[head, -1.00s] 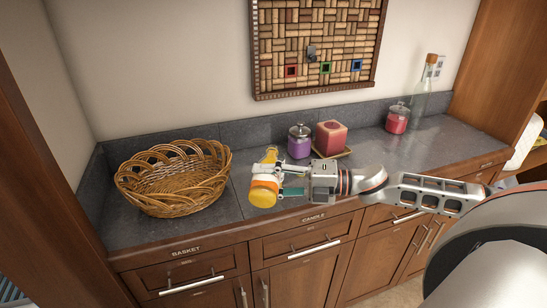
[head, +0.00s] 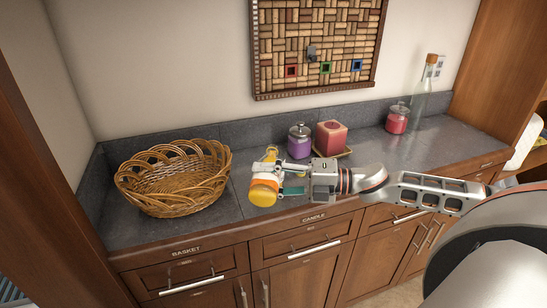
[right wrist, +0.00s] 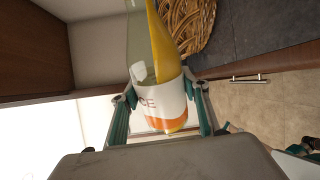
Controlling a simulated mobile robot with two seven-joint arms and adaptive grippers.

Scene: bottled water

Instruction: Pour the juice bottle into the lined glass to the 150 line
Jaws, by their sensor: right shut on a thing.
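My right gripper (head: 266,176) is shut on the juice bottle (head: 263,193) and holds it in front of the counter's front edge. The bottle has a yellow body and a white and orange label, and looks tilted with its neck toward the wall. In the right wrist view, the bottle (right wrist: 168,100) sits between both teal fingers (right wrist: 160,115), part of its lettering showing.
A wicker basket (head: 172,182) stands on the counter at left. Behind my right gripper are a purple jar (head: 299,144) and a red square candle (head: 330,138). A red jar (head: 397,120) and a clear bottle (head: 420,100) stand at back right. Bare counter (head: 120,228) shows at front left.

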